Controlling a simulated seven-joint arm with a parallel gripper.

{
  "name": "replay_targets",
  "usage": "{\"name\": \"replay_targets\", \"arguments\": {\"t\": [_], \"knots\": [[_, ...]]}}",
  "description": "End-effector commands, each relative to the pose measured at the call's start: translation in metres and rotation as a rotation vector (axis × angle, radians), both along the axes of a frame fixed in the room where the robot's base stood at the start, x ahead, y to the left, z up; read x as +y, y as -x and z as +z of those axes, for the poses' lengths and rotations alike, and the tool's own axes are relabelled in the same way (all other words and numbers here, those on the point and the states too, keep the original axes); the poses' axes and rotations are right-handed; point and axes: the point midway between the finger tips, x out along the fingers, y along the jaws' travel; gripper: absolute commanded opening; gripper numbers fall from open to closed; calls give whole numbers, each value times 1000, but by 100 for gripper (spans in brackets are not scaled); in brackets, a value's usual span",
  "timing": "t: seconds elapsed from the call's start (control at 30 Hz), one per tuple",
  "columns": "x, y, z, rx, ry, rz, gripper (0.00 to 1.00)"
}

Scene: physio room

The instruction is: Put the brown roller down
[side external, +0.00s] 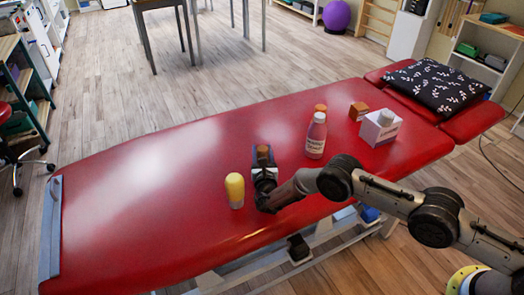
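The brown roller (263,154) shows as a small brown shape at the tip of my gripper (264,163), over the middle of the red treatment table (150,190). My gripper appears shut on it, with dark fingers on both sides. The fingers hide the roller's lower part, so I cannot tell whether it touches the table or is held just above it.
A yellow-topped cylinder (235,191) stands close left of my gripper. To the right stand a pink bottle (316,138), an orange-topped object (320,108) behind it, an orange-brown block (358,111) and a white carton (380,128). The table's left half is clear.

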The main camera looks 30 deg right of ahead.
Motion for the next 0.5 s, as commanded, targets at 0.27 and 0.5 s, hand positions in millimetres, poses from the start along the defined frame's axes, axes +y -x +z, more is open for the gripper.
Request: {"name": "replay_targets", "arguments": {"t": [0.27,0.5], "knots": [[0,0,0,1,0,0,78],[0,0,4,0,0,0,78]]}}
